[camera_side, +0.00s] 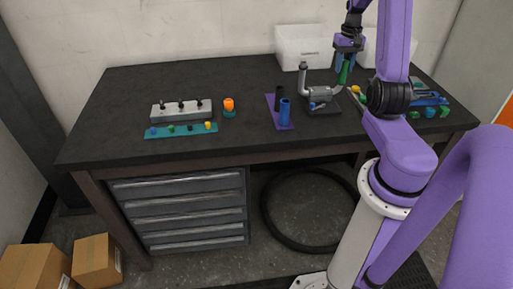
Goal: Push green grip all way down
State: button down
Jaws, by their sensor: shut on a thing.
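The green grip (344,73) is a short green tube held tilted below my gripper (346,56), at the upper right of the side view. My gripper is shut on it from above. The grip's lower end meets the right upturned end of a grey handlebar-like part (320,92) on a dark base. How far the grip sits over that bar end is too small to tell. The bar's left end (303,68) stands up bare. The fingertips are small and partly hidden by the gripper body.
Left of the bar, a purple plate (271,117) bears a blue tube (285,110) and a black tube (279,97). A grey block with black knobs (181,109), a teal strip (162,134) and an orange-topped piece (228,105) stand further left. White boxes (299,42) stand behind.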

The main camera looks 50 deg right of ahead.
jog(key=shift+a+f, duration=0.1)
dwell(0.3)
jog(key=c, duration=0.7)
grip_release()
